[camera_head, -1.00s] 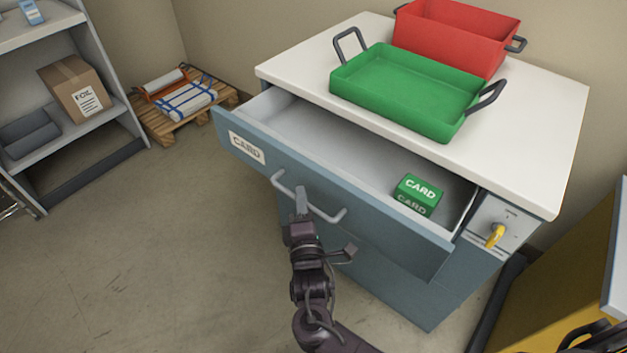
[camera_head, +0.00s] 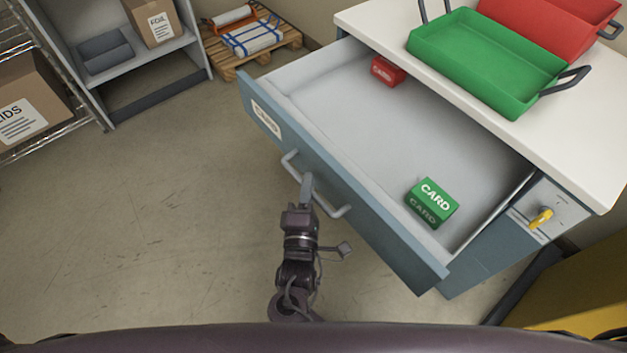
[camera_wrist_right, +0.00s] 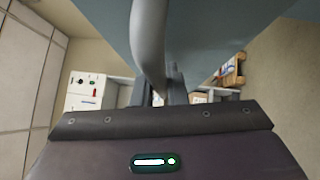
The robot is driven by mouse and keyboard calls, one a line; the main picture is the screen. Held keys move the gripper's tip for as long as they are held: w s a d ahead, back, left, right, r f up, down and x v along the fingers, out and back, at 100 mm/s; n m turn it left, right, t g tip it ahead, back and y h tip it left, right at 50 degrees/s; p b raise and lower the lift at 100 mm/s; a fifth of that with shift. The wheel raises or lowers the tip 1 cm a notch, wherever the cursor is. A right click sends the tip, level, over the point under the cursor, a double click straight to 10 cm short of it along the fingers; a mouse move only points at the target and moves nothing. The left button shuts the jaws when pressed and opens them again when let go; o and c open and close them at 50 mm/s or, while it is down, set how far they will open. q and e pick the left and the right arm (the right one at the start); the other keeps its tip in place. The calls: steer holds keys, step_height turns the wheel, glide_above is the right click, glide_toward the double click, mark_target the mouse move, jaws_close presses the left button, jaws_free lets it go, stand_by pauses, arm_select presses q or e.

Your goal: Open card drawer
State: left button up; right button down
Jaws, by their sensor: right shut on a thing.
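The card drawer (camera_head: 334,185) is pulled well out of the blue-grey cabinet with the white top. Its grey bar handle (camera_head: 332,211) is on the front panel, below the label. My right gripper (camera_head: 307,188) is shut on the handle near its middle. In the right wrist view the handle bar (camera_wrist_right: 149,50) runs down between the fingers. Inside the drawer lie a green card box (camera_head: 432,202) near the front right and a red card box (camera_head: 387,71) at the back left. My left gripper is not in view.
A green tray (camera_head: 490,62) and a red tray (camera_head: 560,38) stand on the cabinet top (camera_head: 590,150). A yellow key or knob (camera_head: 541,218) sits on the cabinet's right panel. A yellow object (camera_head: 580,290) is at the lower right. Shelves and a pallet (camera_head: 252,55) stand at the back left; the floor left is clear.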

steer(key=c, duration=1.5)
jaws_free()
steer(key=shift+o, duration=0.2)
steer(key=shift+s, duration=0.1)
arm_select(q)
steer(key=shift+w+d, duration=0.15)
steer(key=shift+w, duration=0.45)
arm_select(e)
steer(key=s+f, duration=0.1)
steer(key=s, duration=0.6)
steer(key=shift+s+a, duration=0.25)
steer(key=shift+a, duration=0.2)
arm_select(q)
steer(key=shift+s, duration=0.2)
arm_select(e)
steer(key=shift+f, duration=0.1)
